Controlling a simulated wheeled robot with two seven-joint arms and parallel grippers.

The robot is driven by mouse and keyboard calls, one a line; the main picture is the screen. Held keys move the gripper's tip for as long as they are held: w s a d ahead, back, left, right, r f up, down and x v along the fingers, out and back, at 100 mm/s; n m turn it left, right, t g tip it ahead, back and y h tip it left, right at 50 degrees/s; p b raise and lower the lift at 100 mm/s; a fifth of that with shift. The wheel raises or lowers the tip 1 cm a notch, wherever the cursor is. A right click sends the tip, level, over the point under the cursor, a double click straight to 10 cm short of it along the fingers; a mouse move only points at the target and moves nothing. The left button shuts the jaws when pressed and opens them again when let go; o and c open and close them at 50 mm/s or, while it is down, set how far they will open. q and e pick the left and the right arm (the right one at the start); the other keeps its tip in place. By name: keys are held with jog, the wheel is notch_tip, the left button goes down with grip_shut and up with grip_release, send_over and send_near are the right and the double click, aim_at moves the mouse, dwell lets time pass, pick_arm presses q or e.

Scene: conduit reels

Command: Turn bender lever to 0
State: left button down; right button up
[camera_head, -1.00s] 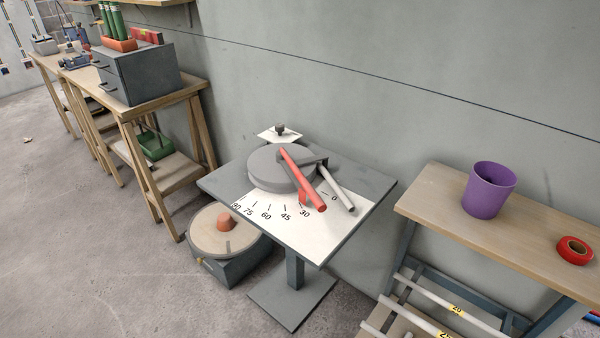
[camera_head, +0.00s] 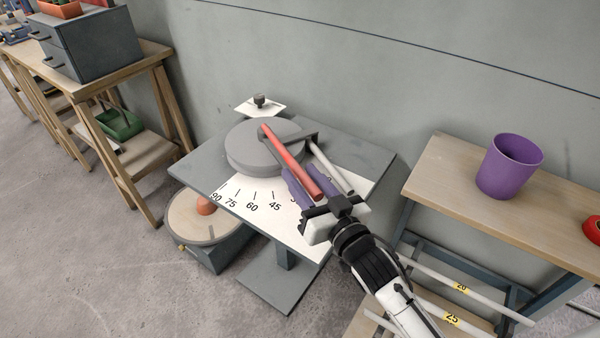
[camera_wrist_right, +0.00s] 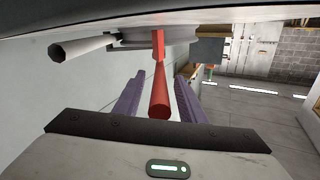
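The bender (camera_head: 250,148) is a grey round former on a table with a white angle scale (camera_head: 262,193). Its red lever (camera_head: 284,152) slants toward the front right. The 90, 75, 60 and 45 marks are readable; my right gripper largely covers the 30 and 0 area. A grey pipe (camera_head: 328,165) lies just right of the lever. My right gripper (camera_head: 299,171) is open, its purple fingers on either side of the lever. In the right wrist view the red lever (camera_wrist_right: 159,95) lies between the fingers with gaps on both sides. My left gripper is out of view.
A wooden bench (camera_head: 437,180) with a purple cup (camera_head: 509,166) and a red tape roll (camera_head: 592,229) stands at the right, above racked pipes. A low reel (camera_head: 190,220) sits under the bender table's left side. Open floor lies at the left front.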

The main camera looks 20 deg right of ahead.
jog(key=shift+w+a, duration=0.15)
jog(key=shift+w, duration=0.55)
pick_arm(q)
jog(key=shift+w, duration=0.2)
pick_arm(e)
jog(key=shift+w, duration=0.1)
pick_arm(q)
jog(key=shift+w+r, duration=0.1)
pick_arm(e)
grip_shut()
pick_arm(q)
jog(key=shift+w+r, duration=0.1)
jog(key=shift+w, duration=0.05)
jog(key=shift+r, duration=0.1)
